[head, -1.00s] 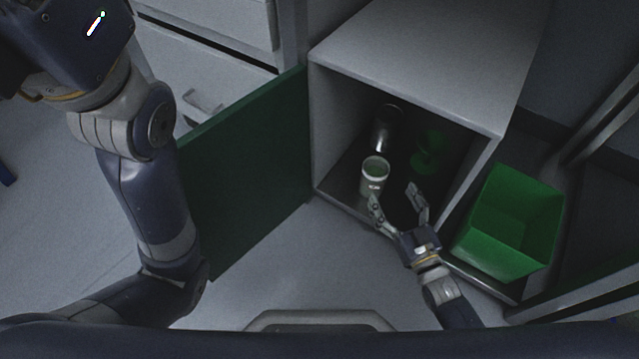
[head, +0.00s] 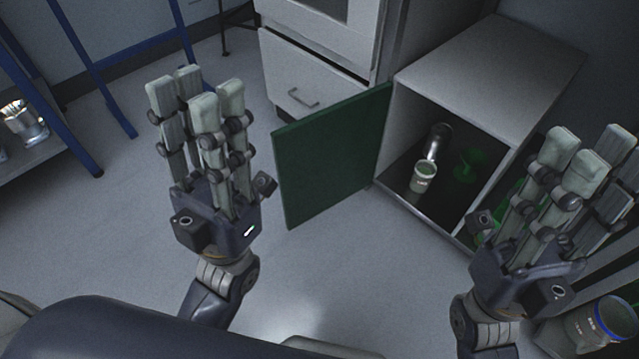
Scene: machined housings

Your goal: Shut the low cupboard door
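The low cupboard (head: 490,65) is a grey box standing open at the right of the head view. Its dark green door (head: 330,155) is swung wide out to the left from the left edge of the opening. My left gripper (head: 197,88) is left of the door, raised with its fingers extended and spread, empty and apart from the door in the picture. My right gripper (head: 590,148) is at the right, in front of the cupboard's right side, also with fingers extended and empty. It hides part of that side.
Inside the cupboard are a white cup (head: 424,176), a shiny metal cylinder (head: 437,140) and a green object (head: 469,165). A drawer unit (head: 310,85) stands behind the door. A blue-framed rack (head: 88,100) is at the far left. A blue-rimmed can (head: 600,322) is lower right. Floor before the door is clear.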

